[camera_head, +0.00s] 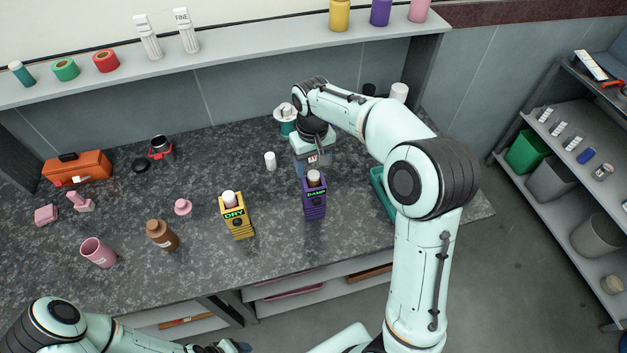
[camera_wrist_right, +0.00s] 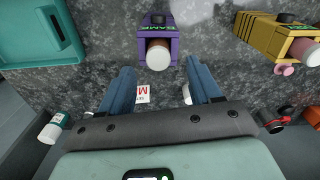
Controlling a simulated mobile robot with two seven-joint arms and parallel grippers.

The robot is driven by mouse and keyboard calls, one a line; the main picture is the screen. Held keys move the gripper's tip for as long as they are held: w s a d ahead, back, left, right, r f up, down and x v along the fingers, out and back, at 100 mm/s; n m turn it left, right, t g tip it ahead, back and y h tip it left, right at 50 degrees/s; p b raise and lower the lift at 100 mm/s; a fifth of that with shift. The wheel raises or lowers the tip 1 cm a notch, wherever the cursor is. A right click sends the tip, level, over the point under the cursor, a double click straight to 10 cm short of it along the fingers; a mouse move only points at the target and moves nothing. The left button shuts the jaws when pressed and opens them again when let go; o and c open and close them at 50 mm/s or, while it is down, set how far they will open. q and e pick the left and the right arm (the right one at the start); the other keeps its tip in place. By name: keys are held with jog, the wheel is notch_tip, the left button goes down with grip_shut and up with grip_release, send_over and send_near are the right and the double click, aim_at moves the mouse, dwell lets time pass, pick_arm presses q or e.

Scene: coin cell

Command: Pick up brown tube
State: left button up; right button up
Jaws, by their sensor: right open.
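A brown tube with a pale top (camera_head: 314,178) stands in the purple holder marked DAMP (camera_head: 314,204) on the dark counter. In the right wrist view the brown tube (camera_wrist_right: 158,55) sticks out of the purple holder (camera_wrist_right: 158,38), between and just beyond the finger tips. My right gripper (camera_wrist_right: 162,80) is open and empty, with its blue fingers apart. In the head view the right gripper (camera_head: 319,156) is just behind the purple holder, partly hidden by its own wrist. My left gripper (camera_head: 228,347) is partly visible at the bottom edge, with its jaws unclear.
A yellow holder marked DRY (camera_head: 236,221) with a pinkish tube (camera_head: 229,198) stands to the left. A brown bottle (camera_head: 162,235) and pink cup (camera_head: 97,252) are farther left. A teal tray (camera_head: 381,194) lies to the right. A white bottle (camera_head: 270,161) stands behind.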

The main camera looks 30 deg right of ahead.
aim_at(314, 173)
notch_tip(314, 173, down, 5)
jog(key=shift+d+r, duration=0.1)
jog(key=shift+r, duration=0.1)
jog(key=shift+c, duration=0.3)
jog(key=c, duration=1.1)
jog(key=shift+r, duration=0.1)
